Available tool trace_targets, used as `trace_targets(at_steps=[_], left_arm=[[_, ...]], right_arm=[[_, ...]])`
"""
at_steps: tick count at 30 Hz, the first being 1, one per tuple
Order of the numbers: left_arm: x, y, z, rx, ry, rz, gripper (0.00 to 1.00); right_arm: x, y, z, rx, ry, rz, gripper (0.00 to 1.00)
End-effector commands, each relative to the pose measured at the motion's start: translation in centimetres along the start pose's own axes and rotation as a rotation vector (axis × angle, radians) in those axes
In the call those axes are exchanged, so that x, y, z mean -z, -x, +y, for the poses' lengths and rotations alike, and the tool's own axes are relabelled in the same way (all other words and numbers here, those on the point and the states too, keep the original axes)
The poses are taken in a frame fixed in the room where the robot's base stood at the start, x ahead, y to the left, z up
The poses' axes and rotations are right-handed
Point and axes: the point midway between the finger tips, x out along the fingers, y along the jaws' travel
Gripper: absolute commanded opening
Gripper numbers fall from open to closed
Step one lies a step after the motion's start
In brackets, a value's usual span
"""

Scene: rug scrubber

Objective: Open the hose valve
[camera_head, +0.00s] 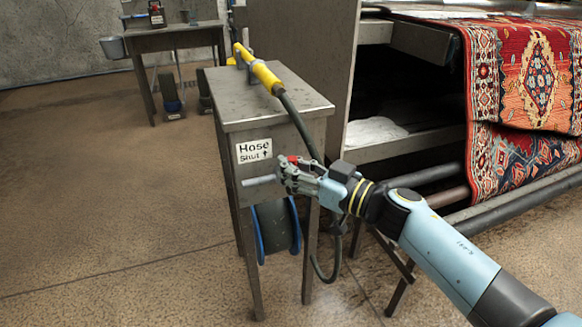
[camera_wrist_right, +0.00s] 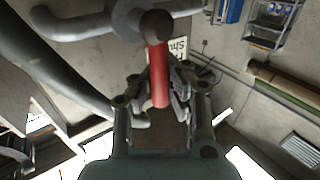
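The hose valve sits on a grey pipe (camera_head: 262,180) at the front of a grey metal stand, below a white label reading "Hose Shut" with an up arrow (camera_head: 254,151). Its red lever handle (camera_wrist_right: 159,78) stands out between my right fingers in the wrist view; a bit of red also shows in the head view (camera_head: 293,159). My right gripper (camera_head: 290,172) is at the valve, its fingers (camera_wrist_right: 168,82) closed in on both sides of the lever. The arm partly covers the valve in the head view. My left gripper is not in view.
A yellow spray nozzle (camera_head: 258,70) lies on the stand's top (camera_head: 220,92), its dark hose hanging down beside my gripper. A blue-rimmed hose reel (camera_head: 277,226) hangs below. A rack with red patterned rugs (camera_head: 535,80) stands at right. The floor at left is clear.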

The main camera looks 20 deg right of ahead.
Motion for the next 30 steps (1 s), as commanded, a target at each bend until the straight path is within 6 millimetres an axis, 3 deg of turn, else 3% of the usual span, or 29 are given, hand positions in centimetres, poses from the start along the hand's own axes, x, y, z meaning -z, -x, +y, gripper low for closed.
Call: trace_targets(at_steps=[17, 30], left_arm=[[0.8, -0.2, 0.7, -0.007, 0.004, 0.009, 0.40], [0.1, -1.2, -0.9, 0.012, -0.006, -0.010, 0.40]], right_arm=[[-0.5, 0.5, 0.2, 0.002, -0.055, 0.027, 0.00], [-1.3, 1.6, 1.7, -0.001, -0.345, 0.217, 0.00]])
